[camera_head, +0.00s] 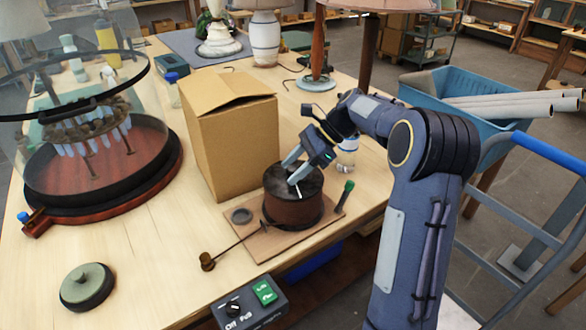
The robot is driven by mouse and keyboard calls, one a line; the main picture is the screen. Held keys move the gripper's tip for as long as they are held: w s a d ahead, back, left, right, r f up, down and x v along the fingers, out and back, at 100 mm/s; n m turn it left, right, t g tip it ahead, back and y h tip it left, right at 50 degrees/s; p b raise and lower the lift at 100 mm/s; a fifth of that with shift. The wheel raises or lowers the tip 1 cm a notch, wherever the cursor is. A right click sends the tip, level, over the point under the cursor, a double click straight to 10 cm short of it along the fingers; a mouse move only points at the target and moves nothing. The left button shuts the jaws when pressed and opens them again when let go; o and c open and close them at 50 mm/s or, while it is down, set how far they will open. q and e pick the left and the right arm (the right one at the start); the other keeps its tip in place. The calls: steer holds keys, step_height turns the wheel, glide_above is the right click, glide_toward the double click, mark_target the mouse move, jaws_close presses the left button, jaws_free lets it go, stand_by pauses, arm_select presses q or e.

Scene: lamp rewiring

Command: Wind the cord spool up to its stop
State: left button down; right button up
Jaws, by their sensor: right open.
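The cord spool (291,209) is a dark brown drum with a dark top, standing on a thin wooden board (262,247) near the table's front edge. A cord or thin rod runs from its base to a small brown knob-like end (207,262) at the left. My right gripper (291,172) comes in from the right and is open. Its fingertips are over the spool's top, close to a small pale piece there; whether they touch it I cannot tell. My left gripper is not in view.
A cardboard box (232,140) stands right behind the spool. A glass dome on a red-brown base (100,205) fills the left. A control box (250,305) is at the front edge. A round lidded disc (87,287) lies front left. Lamps stand at the back.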

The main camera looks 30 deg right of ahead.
steer(key=shift+a+f, duration=0.15)
steer(key=shift+c, duration=0.4)
jaws_close()
